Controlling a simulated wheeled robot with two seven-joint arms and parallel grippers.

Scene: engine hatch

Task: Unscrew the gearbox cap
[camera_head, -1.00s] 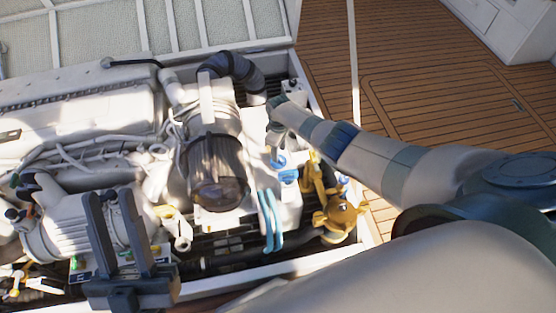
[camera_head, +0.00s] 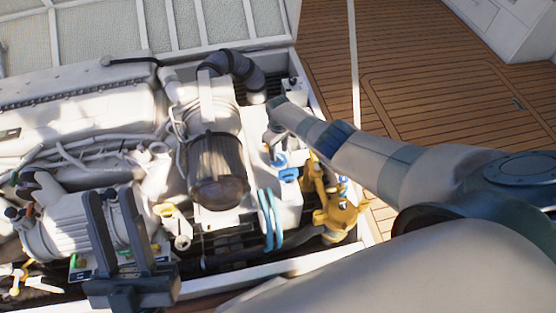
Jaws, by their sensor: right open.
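The engine (camera_head: 75,105) lies in the open hatch. On its right side is a small blue cap-like part (camera_head: 280,160), with another blue part (camera_head: 289,175) just below it. I cannot tell for sure which part is the gearbox cap. My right gripper (camera_head: 273,137) is at the end of the arm from the right. It points down just above the blue cap-like part; its fingers are small and partly hidden, and it is open. My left gripper (camera_head: 122,230) is at the lower left, in front of a pale cylindrical engine part (camera_head: 65,227). Its two dark fingers stand apart with nothing gripped between them.
A dark round filter housing (camera_head: 217,175) stands between my grippers. Light blue hoses (camera_head: 268,218) and a yellow fitting (camera_head: 338,215) lie below the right gripper. A white hatch rim (camera_head: 330,247) borders the bay. The wooden deck (camera_head: 430,75) beyond is clear.

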